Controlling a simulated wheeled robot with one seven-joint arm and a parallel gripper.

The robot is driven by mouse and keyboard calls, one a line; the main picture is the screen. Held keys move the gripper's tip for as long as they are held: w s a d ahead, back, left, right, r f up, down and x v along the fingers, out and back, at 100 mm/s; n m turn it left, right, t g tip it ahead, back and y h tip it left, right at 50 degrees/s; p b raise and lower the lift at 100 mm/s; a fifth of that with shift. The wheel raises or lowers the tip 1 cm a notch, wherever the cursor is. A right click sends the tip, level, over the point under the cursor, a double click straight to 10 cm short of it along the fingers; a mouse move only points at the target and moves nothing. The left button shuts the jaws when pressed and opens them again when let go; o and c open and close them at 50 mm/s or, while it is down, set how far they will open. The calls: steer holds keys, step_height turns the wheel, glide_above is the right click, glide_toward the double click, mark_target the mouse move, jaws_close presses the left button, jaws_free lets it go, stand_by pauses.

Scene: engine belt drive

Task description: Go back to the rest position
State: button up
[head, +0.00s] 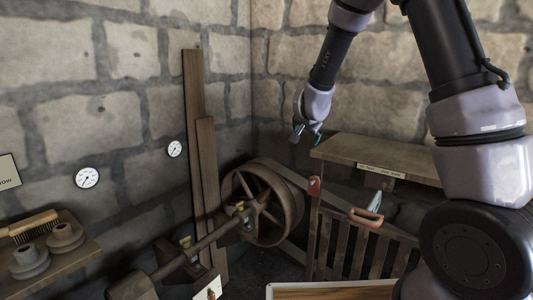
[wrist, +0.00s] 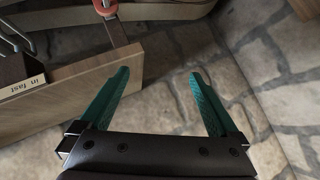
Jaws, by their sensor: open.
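My gripper (head: 307,132) hangs from my arm in the upper middle of the head view, in the air in front of the stone wall and to the left of the wooden shelf (head: 375,158). In the wrist view my gripper (wrist: 158,85) shows two teal fingers spread wide with nothing between them. Stone paving shows between and beyond the fingers. The fingers touch nothing that I can make out.
A large spoked wheel (head: 262,203) on a shaft stands below and left of my gripper. A slatted wooden gate (head: 345,248) with a red part (head: 314,186) stands below the shelf. Wooden planks (head: 195,130) lean on the wall. A red-handled clamp (wrist: 106,8) shows in the wrist view.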

steer(key=s+d+r+n+g+y, duration=0.15)
steer(key=s+d+r+y, duration=0.25)
steer(key=s+r, duration=1.05)
steer(key=s+d+r+n+g, duration=0.1)
steer(key=s+d, duration=0.2)
steer(key=s, duration=0.7)
steer(key=s+d+r+n+g+h, duration=0.1)
steer(key=s+d, duration=0.3)
steer(key=s, duration=0.6)
steer(key=shift+r+n, duration=0.35)
steer(key=shift+r, duration=0.25)
